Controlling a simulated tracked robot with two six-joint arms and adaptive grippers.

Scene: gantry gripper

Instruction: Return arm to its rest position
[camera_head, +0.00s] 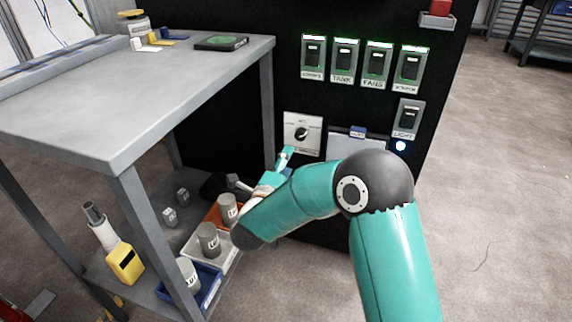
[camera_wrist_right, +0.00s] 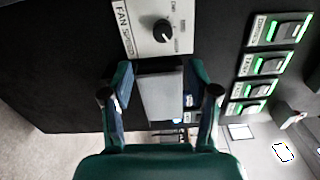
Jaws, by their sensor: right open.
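My right arm, teal with a dark grey elbow, comes in from the bottom right of the head view and reaches left and away toward the black panel. My right gripper (camera_head: 284,158) is small and partly hidden by its own wrist there, just below the dial plate (camera_head: 303,134) with its black knob. In the right wrist view my right gripper (camera_wrist_right: 159,68) is open, its two teal fingers apart with nothing held between them. The fan speed dial (camera_wrist_right: 163,30) lies just beyond the fingertips. Whether a finger touches the plate I cannot tell. My left gripper is not in view.
A grey table (camera_head: 130,85) stands left of the arm. Its lower shelf carries grey cups in a blue bin (camera_head: 208,288), a white bin (camera_head: 222,262) and an orange bin. Lit switches (camera_head: 343,60) line the black panel. Open floor (camera_head: 490,200) lies to the right.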

